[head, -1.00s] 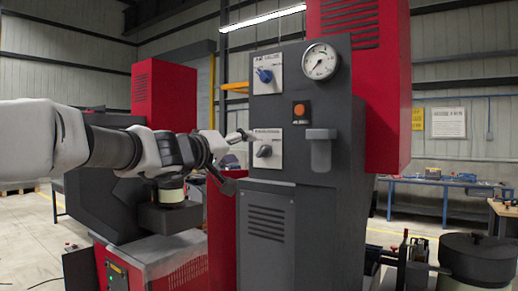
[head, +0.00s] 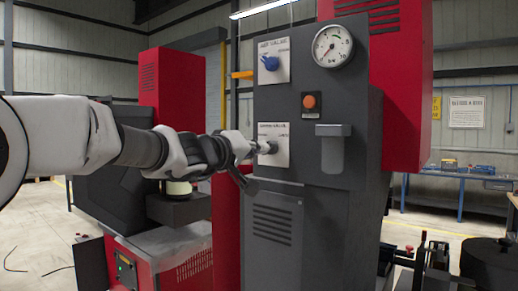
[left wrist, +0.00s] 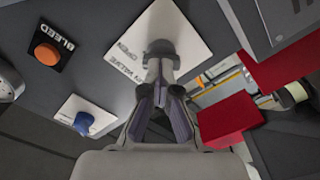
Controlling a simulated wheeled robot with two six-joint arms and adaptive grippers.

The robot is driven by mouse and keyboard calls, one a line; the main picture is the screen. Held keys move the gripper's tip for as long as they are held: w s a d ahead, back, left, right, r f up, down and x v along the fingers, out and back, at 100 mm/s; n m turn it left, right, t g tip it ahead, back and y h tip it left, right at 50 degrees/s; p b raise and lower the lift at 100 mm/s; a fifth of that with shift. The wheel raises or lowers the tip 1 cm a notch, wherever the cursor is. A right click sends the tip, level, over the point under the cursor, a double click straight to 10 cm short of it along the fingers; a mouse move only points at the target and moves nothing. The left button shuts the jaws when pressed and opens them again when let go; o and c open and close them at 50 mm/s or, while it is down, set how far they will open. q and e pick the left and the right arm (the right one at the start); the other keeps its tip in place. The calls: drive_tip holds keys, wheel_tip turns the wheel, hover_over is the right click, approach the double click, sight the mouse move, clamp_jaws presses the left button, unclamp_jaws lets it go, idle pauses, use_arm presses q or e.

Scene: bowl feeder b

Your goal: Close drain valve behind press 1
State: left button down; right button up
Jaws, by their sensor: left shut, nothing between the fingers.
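The drain valve is a dark grey knob (head: 268,147) on a white plate (head: 281,160), low on the dark front panel of the press. In the left wrist view the knob (left wrist: 160,47) sits straight ahead of my fingers, on its plate marked "OPEN" (left wrist: 130,62). My left gripper (head: 253,149) is shut, with its fingertips right at the knob. In the left wrist view the shut fingertips (left wrist: 161,68) overlap the knob's near edge; I cannot tell if they touch it. My right gripper is not in view.
Above are a blue air valve knob (head: 270,63), an orange bleed button (head: 309,101) and a gauge (head: 333,46). Red cabinets (head: 180,95) stand behind. A blue workbench (head: 450,180) is farther right.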

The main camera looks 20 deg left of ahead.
use_arm(q)
drive_tip(key=shift+f, duration=0.1)
drive_tip(key=n+b, duration=0.2)
drive_tip(key=n, duration=0.4)
drive_tip(key=n+b, duration=0.1)
drive_tip(key=n, duration=0.5)
drive_tip(key=n+b, duration=0.2)
drive_tip(key=n, duration=0.4)
drive_tip(key=shift+a+r+b, duration=0.1)
drive_tip(key=shift+r+b, duration=0.15)
drive_tip(key=shift+b, duration=0.05)
idle(0.4)
